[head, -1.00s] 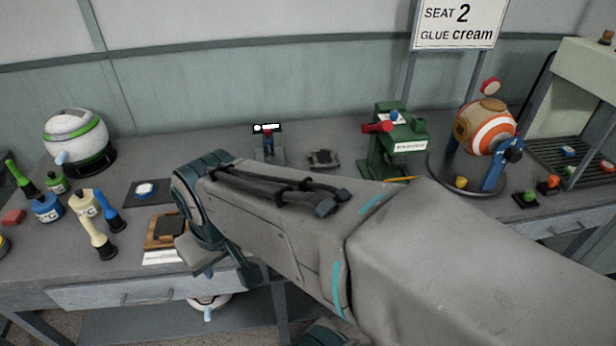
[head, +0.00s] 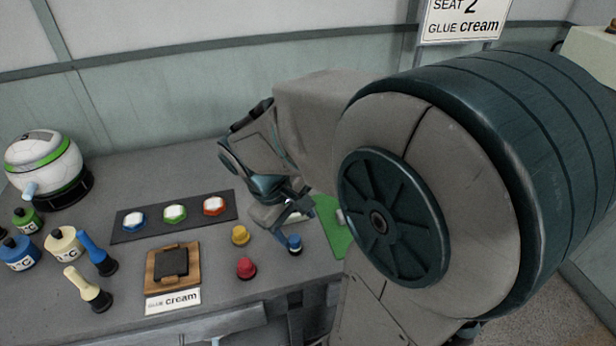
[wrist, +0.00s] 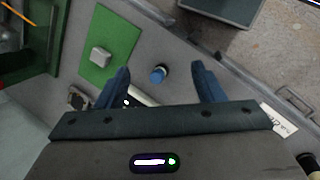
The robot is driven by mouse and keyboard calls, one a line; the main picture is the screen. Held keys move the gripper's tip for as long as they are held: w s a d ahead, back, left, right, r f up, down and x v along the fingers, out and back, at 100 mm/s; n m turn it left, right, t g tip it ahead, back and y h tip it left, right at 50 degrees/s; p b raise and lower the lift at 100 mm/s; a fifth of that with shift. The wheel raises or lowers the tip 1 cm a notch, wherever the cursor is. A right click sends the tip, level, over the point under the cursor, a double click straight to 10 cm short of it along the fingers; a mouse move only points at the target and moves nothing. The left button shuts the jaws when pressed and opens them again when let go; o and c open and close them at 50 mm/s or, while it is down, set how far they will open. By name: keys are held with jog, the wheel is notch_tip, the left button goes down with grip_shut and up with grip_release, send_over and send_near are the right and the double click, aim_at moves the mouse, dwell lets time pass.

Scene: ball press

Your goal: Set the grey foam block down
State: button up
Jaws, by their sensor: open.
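A light grey block (wrist: 100,56), which I take for the foam block, lies on a green mat (wrist: 118,38) in the wrist view. In the head view the green mat (head: 328,222) is partly hidden by my arm, and the block (head: 340,217) shows only in part. My gripper (wrist: 161,70) is open, its two blue fingers apart and holding nothing. The block is outside the fingers, beyond the left one in the wrist view. A small blue-topped piece (wrist: 157,77) stands on the table in the gap seen between the fingers.
Yellow (head: 240,235) and red (head: 246,268) pieces stand left of my gripper. A dark block (head: 171,263) sits on a wooden tray (head: 190,273) behind a "GLUE cream" card (head: 172,301). A dark strip (head: 125,232) holds three coloured pads. Bottles stand at far left.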

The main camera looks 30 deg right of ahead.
jog(key=w+d+f+n+h, duration=0.3)
jog(key=w+f, duration=0.1)
jog(key=f, duration=0.1)
jog(key=w+d+f+n+g+h+b, duration=0.1)
jog(key=w+d+f+n+h, duration=0.1)
jog(key=w+f+n+h, duration=0.1)
jog(key=w+d+f+n+g+h, duration=0.1)
jog(key=w+d+f+n+h, duration=0.2)
jog(key=w+f+n, duration=0.2)
jog(key=shift+w+d+f+b, duration=0.2)
jog(key=shift+w+f, duration=0.05)
jog(key=shift+f, duration=0.25)
jog(key=shift+w+d+f+b, duration=0.15)
jog(key=shift+w+f, duration=0.1)
jog(key=shift+f, duration=0.2)
jog(key=shift+h, duration=0.3)
jog(key=p+x, duration=0.1)
jog(key=x, duration=0.7)
jog(key=shift+s+d+f, duration=0.1)
jog(key=shift+d+f, duration=0.05)
jog(key=shift+d, duration=0.1)
jog(key=shift+p+x, duration=0.7)
jog(key=shift+x, duration=1.95)
jog(key=c, duration=1.1)
